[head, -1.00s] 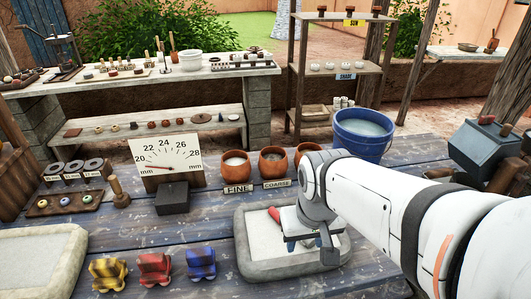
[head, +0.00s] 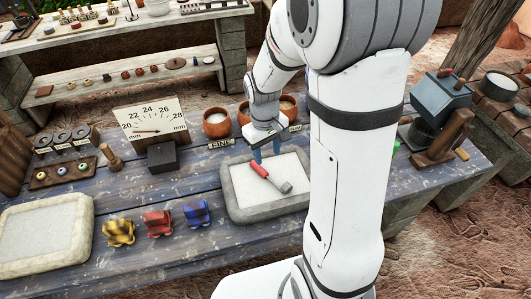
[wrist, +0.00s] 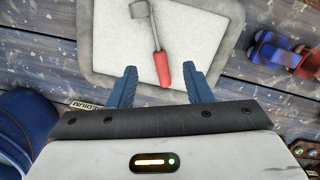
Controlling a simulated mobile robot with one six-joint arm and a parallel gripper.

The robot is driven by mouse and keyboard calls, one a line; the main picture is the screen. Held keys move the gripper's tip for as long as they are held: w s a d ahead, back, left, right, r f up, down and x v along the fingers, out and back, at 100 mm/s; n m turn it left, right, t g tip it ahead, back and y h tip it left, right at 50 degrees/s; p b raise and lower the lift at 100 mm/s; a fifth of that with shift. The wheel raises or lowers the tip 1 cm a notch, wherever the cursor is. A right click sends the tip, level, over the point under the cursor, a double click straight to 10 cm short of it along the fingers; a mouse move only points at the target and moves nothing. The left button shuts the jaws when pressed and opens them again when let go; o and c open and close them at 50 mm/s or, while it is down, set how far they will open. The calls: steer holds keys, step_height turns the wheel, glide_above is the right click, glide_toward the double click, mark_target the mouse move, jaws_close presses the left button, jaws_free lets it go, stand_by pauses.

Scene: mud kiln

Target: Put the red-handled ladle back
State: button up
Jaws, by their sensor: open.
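The red-handled ladle (head: 260,171) lies in the right stone tray (head: 264,215), on its pale filling. Its red handle points to the back left and its grey head to the front right. My gripper (head: 266,151) is at the tray's far edge, pointing down, open and empty. In the wrist view the ladle (wrist: 161,66) lies ahead of my gripper (wrist: 160,78). The end of the red handle shows between the two blue fingertips. I cannot tell how far above the handle they are.
Clay pots (head: 216,124) stand behind the tray, partly hidden by my arm, with a FINE sign (head: 221,144). Yellow, red (head: 158,223) and blue blocks stand left of the tray. A dial board (head: 150,118) and dark box (head: 162,157) stand further back. Bare table lies between.

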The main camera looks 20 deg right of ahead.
mark_target(268, 176)
steer(key=shift+n+g, duration=0.3)
steer(key=f, duration=0.1)
steer(key=w+f, duration=0.1)
steer(key=f, duration=0.2)
steer(key=shift+w+a, duration=0.1)
steer(key=shift+w, duration=0.15)
steer(key=shift+s+d+f+p, duration=0.15)
steer(key=shift+f+p, duration=0.3)
steer(key=shift+f, duration=1.5)
steer(key=shift+s+d+f+p, duration=0.15)
steer(key=shift+f+p, duration=0.3)
steer(key=shift+f, duration=1.45)
jaws_close()
